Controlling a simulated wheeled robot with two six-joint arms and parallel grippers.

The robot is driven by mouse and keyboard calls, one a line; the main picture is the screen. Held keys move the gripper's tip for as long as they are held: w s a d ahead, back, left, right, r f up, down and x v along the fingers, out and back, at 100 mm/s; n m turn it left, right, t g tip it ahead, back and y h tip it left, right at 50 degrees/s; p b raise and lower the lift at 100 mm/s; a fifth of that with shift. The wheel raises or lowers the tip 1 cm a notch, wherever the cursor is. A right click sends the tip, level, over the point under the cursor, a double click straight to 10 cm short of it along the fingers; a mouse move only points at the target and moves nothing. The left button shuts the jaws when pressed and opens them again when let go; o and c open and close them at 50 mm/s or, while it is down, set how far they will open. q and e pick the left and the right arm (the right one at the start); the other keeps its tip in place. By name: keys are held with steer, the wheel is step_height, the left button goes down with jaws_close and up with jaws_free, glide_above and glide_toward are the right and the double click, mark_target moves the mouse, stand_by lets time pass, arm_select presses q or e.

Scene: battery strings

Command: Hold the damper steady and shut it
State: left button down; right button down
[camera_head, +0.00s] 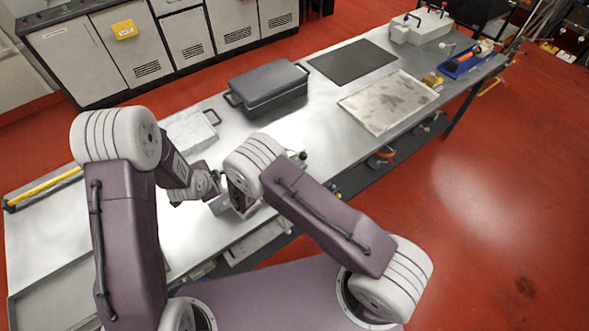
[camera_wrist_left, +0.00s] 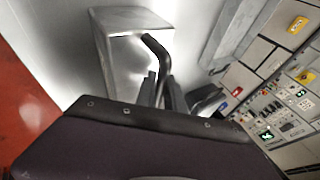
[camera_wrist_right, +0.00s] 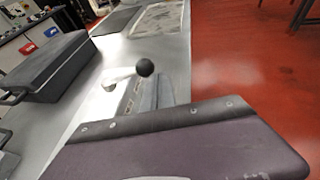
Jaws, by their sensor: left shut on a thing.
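The damper is a silver metal box (camera_head: 243,210) at the near edge of the bench, partly hidden by my arms. In the left wrist view its body (camera_wrist_left: 125,48) stands beside a black curved handle (camera_wrist_left: 155,48). My left gripper (camera_wrist_left: 163,88) is shut on that handle. In the right wrist view a black ball knob (camera_wrist_right: 145,67) shows above the slotted metal of the damper (camera_wrist_right: 140,98).
A dark lidded case (camera_head: 268,88) with side handles stands behind the damper. A black mat (camera_head: 352,61) and a pale stained plate (camera_head: 388,101) lie farther right. A small light box (camera_head: 190,130) sits behind my left forearm. Bench top between the case and plate is clear.

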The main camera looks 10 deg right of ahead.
arm_select(q)
steer(key=shift+s, duration=0.15)
steer(key=shift+a, duration=0.1)
arm_select(e)
steer(key=d, duration=0.2)
steer(key=shift+w+d, duration=0.35)
steer(key=shift+w, duration=0.05)
arm_select(q)
steer(key=shift+w, duration=0.2)
stand_by(0.4)
